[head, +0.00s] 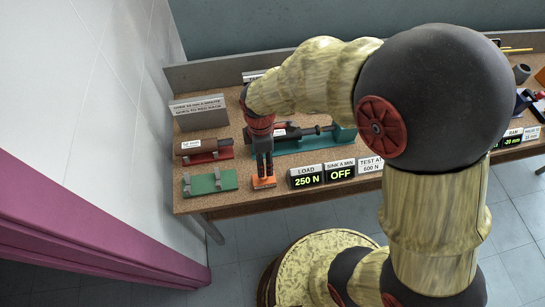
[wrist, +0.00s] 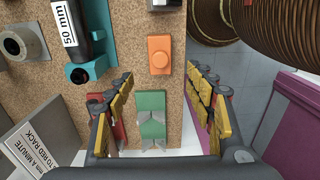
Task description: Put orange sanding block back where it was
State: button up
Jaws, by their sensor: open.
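The orange sanding block (head: 264,183) lies on the cork-brown bench top near its front edge, with a round knob on its upper face. It also shows in the wrist view (wrist: 159,42), lying flat just beyond the fingertips and between their lines. My gripper (head: 263,166) points down above the block. A gap between fingers and block is hard to judge in the head view.
A green rack (head: 210,183) with grey holders stands left of the block, and a red rack (head: 205,152) behind it. A teal clamp device (head: 300,143) stands behind to the right. Display boxes (head: 306,177) line the front edge to the right. A sloped grey sign (head: 199,110) stands behind.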

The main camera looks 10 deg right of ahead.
jog(key=s+d+r+m+t, duration=0.2)
jog(key=d+r+m, duration=0.15)
jog(key=r, duration=0.45)
jog(key=s+d+r+m+t, duration=0.1)
jog(key=s+d+r+m, duration=0.15)
jog(key=r+m, duration=0.4)
jog(key=s+d+r+m+t, duration=0.2)
jog(key=s+d+r+m, duration=0.4)
jog(key=s+r+m, duration=0.1)
notch_tip(320, 180, up, 2)
jog(key=shift+s+r+m+t, duration=0.2)
jog(key=shift+s+m+t, duration=0.1)
jog(key=shift+s+t, duration=0.15)
